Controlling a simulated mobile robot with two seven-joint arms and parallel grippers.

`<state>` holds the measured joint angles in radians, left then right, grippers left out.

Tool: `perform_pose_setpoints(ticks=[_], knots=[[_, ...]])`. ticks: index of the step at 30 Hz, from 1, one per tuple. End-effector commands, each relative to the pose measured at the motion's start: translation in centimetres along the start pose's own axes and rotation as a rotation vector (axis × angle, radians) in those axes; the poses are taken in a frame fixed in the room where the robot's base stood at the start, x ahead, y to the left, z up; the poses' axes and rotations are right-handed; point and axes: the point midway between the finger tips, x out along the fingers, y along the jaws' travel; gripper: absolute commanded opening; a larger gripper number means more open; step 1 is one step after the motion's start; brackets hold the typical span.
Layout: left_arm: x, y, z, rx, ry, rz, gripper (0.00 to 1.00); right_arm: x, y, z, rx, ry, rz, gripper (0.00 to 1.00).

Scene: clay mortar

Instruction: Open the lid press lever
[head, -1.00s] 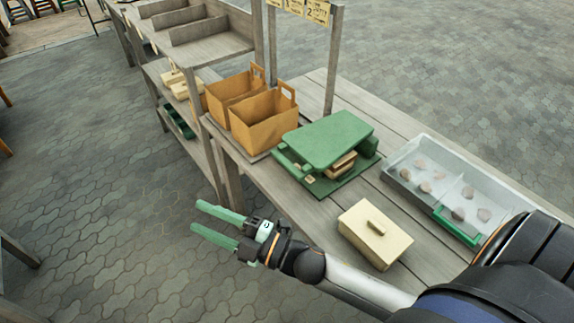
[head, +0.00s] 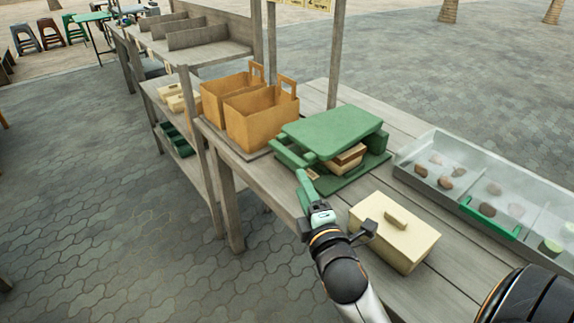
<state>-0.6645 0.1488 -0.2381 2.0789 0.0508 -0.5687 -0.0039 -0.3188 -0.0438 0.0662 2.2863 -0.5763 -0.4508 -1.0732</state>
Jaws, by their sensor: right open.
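The green lid press (head: 333,128) stands on the wooden counter, with its broad top plate over a tan box (head: 347,158). A green bar (head: 290,155), which looks like its lever, runs along its near left side. My right gripper (head: 305,183), with green fingers, is just in front of the press, close below the bar at the counter's edge. It is open and appears empty. The fingers overlap in this view, and I cannot tell whether they touch the press. My left gripper is not in view.
A cream lidded box (head: 393,235) sits on the counter just right of my right gripper. Brown paper bags (head: 262,120) stand left of the press. A clear-sided case (head: 470,175) with several round pieces is at right. A wooden post (head: 335,60) rises behind the press.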

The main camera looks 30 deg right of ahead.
Motion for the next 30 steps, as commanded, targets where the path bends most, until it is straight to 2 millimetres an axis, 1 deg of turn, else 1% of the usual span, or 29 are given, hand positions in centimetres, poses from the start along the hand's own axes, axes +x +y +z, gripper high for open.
perform_pose_setpoints(ticks=[5,16,21,24,30], knots=[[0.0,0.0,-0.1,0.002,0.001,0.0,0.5,1.8,0.2,0.0,-0.003,0.001,0.004,0.5],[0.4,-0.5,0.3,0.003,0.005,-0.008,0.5,8.3,0.1,-0.1,0.0,0.001,0.002,0.5],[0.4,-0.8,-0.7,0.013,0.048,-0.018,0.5,10.7,0.0,-0.1,-0.001,0.002,0.001,0.5],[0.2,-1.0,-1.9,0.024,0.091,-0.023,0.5,11.6,0.0,-0.1,0.0,0.002,0.0,0.5],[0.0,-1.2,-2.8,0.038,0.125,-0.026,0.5,12.3,0.1,-0.1,0.0,0.002,0.0,0.5]])
